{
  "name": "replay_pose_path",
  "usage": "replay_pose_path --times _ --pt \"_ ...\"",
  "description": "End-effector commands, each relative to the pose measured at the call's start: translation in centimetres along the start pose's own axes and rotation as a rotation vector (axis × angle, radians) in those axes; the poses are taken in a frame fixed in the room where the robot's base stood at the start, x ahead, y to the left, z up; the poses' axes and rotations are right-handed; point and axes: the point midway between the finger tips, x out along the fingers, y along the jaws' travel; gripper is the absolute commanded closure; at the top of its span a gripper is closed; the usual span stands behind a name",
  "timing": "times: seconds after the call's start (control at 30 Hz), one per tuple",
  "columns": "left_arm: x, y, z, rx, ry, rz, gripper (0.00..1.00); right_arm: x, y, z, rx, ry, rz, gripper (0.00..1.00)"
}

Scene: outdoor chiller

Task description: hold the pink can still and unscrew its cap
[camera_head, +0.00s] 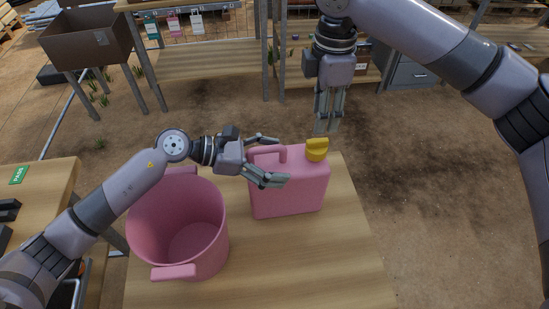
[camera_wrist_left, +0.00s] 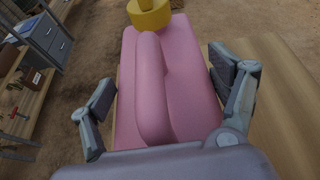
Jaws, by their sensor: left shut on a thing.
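The pink can (camera_head: 292,192) stands upright on the wooden table, with a yellow cap (camera_head: 317,149) on its top right. My left gripper (camera_head: 279,160) comes from the left and is shut on the can, one finger on each side of its body near the handle. In the left wrist view the can (camera_wrist_left: 190,85) lies between the two fingers, with the cap (camera_wrist_left: 149,14) beyond. My right gripper (camera_head: 326,132) points down just above and behind the cap. Its fingers are close together, but their opening and any contact with the cap are unclear.
A pink bucket (camera_head: 200,257) stands on the table (camera_head: 300,270) left of the can, under my left arm. The table's front right part is bare. A brown box (camera_head: 87,45) and wooden benches (camera_head: 205,60) stand farther back on the dirt ground.

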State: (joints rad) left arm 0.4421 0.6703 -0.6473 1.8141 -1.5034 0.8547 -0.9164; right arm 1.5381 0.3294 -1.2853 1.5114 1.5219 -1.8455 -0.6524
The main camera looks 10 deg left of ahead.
Motion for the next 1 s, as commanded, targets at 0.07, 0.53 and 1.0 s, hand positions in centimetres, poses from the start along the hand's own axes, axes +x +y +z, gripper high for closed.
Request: replay_pose_path --times 0.07,0.53,1.0 --pt "0.0 -0.1 -0.1 0.0 0.002 -0.002 0.79 1.3 0.0 0.1 0.001 -0.001 -0.002 0.62" --pt "0.1 -0.1 -0.1 0.0 0.002 -0.002 0.79 6.9 0.0 0.0 0.002 0.003 0.0 0.62" --pt "0.1 -0.1 -0.1 0.0 0.002 -0.003 0.79 7.5 0.0 0.0 0.002 0.002 0.001 0.65"
